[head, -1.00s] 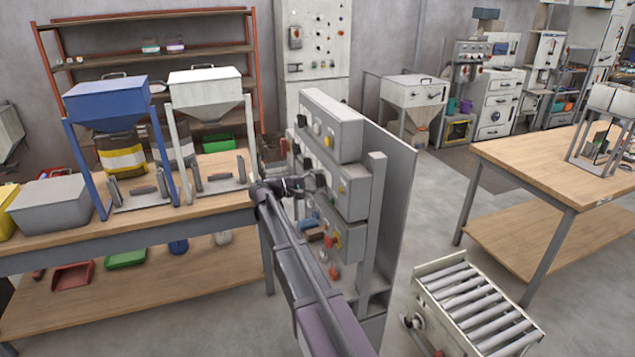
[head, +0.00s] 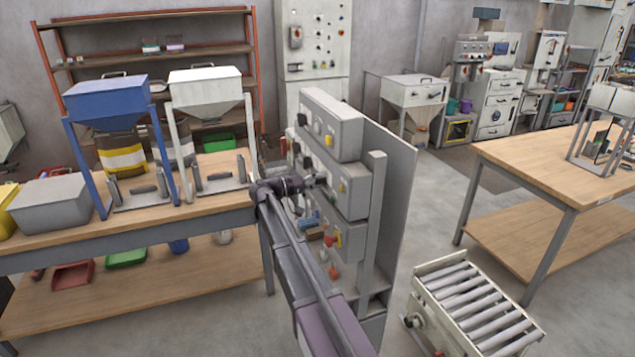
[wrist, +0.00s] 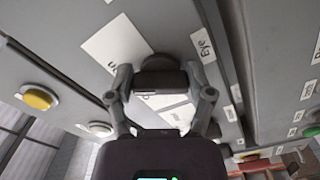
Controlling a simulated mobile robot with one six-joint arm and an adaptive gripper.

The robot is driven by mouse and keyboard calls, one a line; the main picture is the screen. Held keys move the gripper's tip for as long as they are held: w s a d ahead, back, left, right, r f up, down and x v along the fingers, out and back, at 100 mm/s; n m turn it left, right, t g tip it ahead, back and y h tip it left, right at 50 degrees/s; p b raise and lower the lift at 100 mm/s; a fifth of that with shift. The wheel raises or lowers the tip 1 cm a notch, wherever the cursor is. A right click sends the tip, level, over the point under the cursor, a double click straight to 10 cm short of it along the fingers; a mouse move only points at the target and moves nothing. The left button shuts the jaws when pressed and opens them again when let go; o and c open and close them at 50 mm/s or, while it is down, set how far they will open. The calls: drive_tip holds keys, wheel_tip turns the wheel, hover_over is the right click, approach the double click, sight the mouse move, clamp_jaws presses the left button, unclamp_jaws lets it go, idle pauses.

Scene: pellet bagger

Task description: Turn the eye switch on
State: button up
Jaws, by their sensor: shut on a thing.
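The grey control panel (head: 347,190) stands in the middle of the head view, with several boxes of knobs and buttons facing left. My gripper (head: 318,179) is at its middle box. In the wrist view my gripper (wrist: 161,88) is shut, its two fingers on either side of a dark switch handle (wrist: 158,78) with a round base. A white label reading "Eye" (wrist: 203,45) is just right of this switch, so I take it as the eye switch. My fingers and palm hide part of it, and its exact setting cannot be read.
A yellow button (wrist: 39,98) is at left in the wrist view. The bench (head: 225,208) with blue and white hoppers is left of the panel. A roller conveyor (head: 470,305) stands at front right, and a wooden table (head: 545,165) behind it. Open floor lies between.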

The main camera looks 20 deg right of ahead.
idle(0.3)
drive_tip(key=o, duration=1.1)
drive_tip(key=shift+d, duration=0.1)
drive_tip(key=a, duration=1.2)
